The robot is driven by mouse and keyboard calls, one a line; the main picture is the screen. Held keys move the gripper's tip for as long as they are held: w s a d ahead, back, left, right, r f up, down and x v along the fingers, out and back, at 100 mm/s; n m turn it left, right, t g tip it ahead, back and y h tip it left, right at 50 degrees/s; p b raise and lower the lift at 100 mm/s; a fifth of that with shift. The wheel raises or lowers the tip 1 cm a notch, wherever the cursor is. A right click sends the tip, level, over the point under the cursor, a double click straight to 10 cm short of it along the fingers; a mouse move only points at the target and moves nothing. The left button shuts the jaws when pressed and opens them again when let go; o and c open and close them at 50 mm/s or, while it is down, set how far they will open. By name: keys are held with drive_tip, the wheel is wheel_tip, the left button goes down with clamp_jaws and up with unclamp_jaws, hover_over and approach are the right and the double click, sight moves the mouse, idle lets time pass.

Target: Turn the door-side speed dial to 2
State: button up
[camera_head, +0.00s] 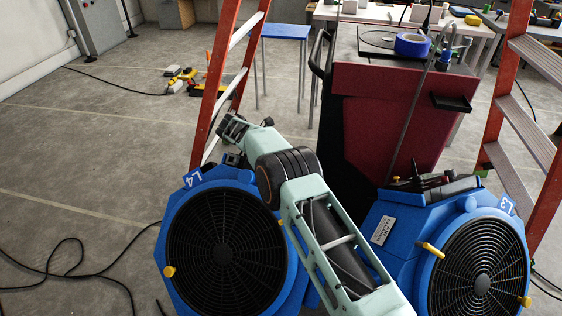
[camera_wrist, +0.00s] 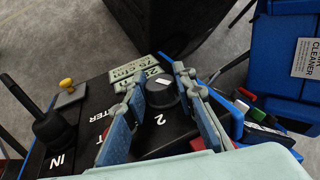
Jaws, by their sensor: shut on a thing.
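The black speed dial (camera_wrist: 161,92) stands on a black control panel (camera_wrist: 85,117) in the wrist view, with a small pale mark on its top. A white "2" is printed on the panel just below it. My gripper (camera_wrist: 160,80) is shut on the dial, one blue-padded finger on each side. I cannot tell which number the dial points to. In the head view, my arm reaches over the blue fan unit marked L4 (camera_head: 225,240); the fingers and dial cannot be made out there. A second blue fan unit marked L3 (camera_head: 400,237) stands to the right.
A black lever (camera_wrist: 52,125) and a yellow knob (camera_wrist: 67,83) stand left of the dial. Red-orange ladders (camera_head: 214,80) rise behind both units. A dark red cabinet (camera_head: 385,120) stands behind them. A black cable (camera_head: 75,268) lies on the floor at left.

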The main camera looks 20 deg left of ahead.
drive_tip(key=o, duration=1.2)
drive_tip(key=shift+c, duration=0.2)
